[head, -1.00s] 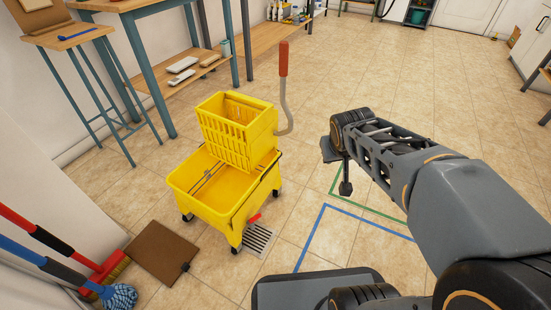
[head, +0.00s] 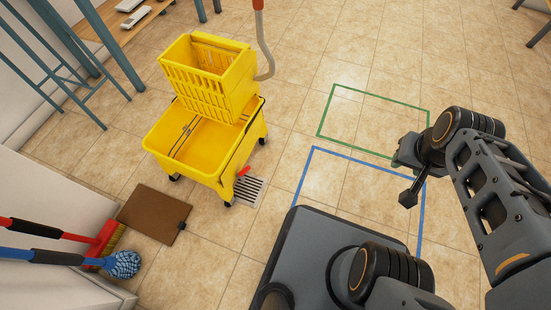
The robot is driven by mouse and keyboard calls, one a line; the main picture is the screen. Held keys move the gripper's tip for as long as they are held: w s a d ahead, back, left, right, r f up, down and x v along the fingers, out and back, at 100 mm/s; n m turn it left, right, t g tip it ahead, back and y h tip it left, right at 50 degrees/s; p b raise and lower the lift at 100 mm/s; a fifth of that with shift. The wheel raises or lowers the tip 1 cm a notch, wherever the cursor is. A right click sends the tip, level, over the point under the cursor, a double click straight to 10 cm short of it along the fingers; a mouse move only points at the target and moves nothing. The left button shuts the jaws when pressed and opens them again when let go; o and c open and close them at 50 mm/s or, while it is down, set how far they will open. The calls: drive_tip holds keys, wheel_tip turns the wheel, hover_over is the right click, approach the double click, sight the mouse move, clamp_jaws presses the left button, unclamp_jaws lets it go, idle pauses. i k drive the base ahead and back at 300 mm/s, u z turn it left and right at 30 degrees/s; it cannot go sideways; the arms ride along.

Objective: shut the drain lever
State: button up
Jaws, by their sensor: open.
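The drain lever (head: 244,171) is a small red handle low on the front right corner of the yellow mop bucket (head: 196,146). It sticks out just above a floor drain grate (head: 249,190). Its exact angle is too small to tell. My gripper (head: 406,184) is at the right of the view, above the floor near the taped outlines, well apart from the lever. It is open, with nothing seen in it. Its fingers are partly hidden by the wrist.
A yellow wringer (head: 208,78) with a red-gripped handle (head: 264,50) sits on the bucket. Green (head: 345,87) and blue (head: 340,152) outlines mark clear floor right of the bucket.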

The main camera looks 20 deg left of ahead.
sight(240, 174)
drive_tip(key=z, duration=0.55)
drive_tip(key=k, duration=1.5)
drive_tip(key=u, duration=1.6)
drive_tip(key=i, duration=1)
